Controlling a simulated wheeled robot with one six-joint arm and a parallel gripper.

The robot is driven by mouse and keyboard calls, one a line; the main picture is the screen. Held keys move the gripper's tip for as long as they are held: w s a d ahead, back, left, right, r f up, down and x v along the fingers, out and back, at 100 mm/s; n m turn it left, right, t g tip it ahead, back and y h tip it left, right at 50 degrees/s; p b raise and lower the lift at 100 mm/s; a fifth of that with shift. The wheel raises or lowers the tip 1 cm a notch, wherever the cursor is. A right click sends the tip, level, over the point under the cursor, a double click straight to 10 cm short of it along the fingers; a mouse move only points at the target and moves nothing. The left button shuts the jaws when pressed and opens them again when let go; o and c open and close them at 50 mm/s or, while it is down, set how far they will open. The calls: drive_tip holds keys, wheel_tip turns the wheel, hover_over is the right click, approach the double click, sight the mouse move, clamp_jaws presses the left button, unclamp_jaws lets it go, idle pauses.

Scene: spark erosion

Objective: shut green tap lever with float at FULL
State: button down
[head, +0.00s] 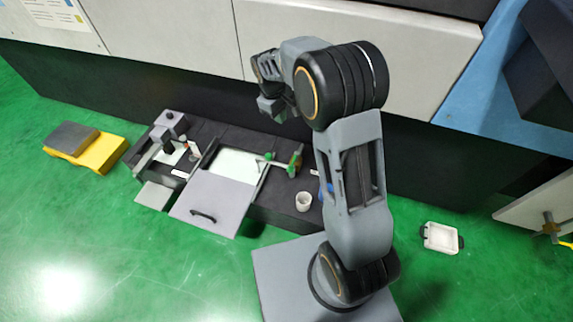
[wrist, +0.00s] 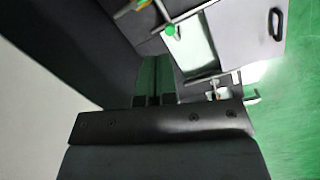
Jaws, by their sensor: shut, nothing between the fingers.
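A green lever piece (head: 268,157) lies at the right edge of the pale tank opening (head: 238,164). A green and orange fitting (head: 295,162) stands to its right on the black bench. In the wrist view, a round green knob (wrist: 170,30) shows beside the pale opening, with a bit of green and orange (wrist: 142,5) at the top edge. I cannot tell the lever's exact position. The float and any FULL mark cannot be made out. My gripper (head: 276,108) is raised above and behind the bench, apart from the lever; its shut, empty fingers (wrist: 153,82) show in the wrist view.
A grey panel with a dark handle (head: 212,197) adjoins the opening in front. A grey and black machine head (head: 170,130) stands left. A white cup (head: 303,201) is at the bench's right. A pale machine front (head: 350,45) rises behind.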

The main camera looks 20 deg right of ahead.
drive_tip(key=w+a+f+n+b, duration=0.1)
drive_tip(key=w+f+n, duration=0.1)
drive_tip(key=f, duration=0.7)
drive_tip(key=w+a+f+n+g+h+b, duration=0.1)
drive_tip(key=w+f, duration=0.3)
drive_tip(key=f, duration=0.5)
drive_tip(key=shift+w+a+f+n+b, duration=0.25)
drive_tip(key=shift+w+a+n+b, duration=0.05)
drive_tip(key=shift+a+n+b, duration=0.2)
drive_tip(key=shift+g, duration=0.3)
drive_tip(key=s+d+f+b, duration=0.4)
drive_tip(key=d+f, duration=0.2)
drive_tip(key=f, duration=0.4)
drive_tip(key=shift+f, duration=0.15)
drive_tip(key=shift+s+n, duration=0.15)
drive_tip(key=shift+n, duration=0.25)
